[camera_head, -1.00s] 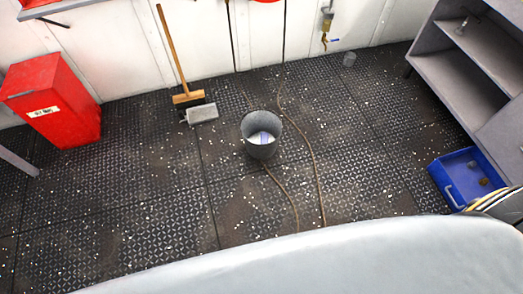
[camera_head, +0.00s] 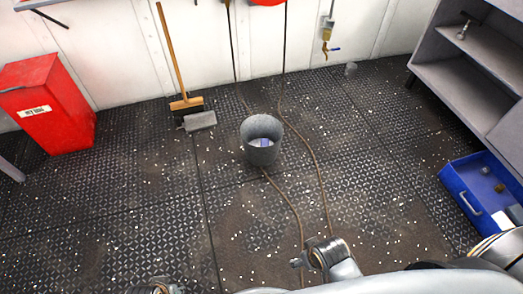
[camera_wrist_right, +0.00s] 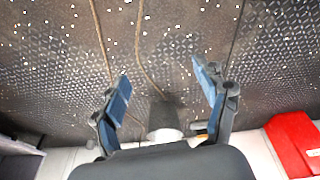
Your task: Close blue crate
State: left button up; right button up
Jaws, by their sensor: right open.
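The blue crate (camera_head: 459,192) is at the right in the head view, low beside the grey shelf unit. It looks like an open-topped drawer with a pale handle on its front wall. Several small objects lie inside, and its right end is cut off by the frame edge. My right gripper (camera_wrist_right: 163,78) is open in the right wrist view, its two blue-padded fingers apart with nothing between them. The crate does not clearly show in that view. In the head view, parts of my arms show at the bottom edge, but no left gripper can be made out.
A metal bucket (camera_head: 262,142) stands mid-floor, with cables (camera_head: 290,206) running past it. A broom (camera_head: 174,55), dustpan (camera_head: 200,121) and red bin (camera_head: 50,107) are along the wall. The grey shelf unit (camera_head: 465,75) stands at right. Floor left of the crate is clear.

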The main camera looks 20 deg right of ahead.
aim_at(475, 193)
jog(key=z, duration=2.5)
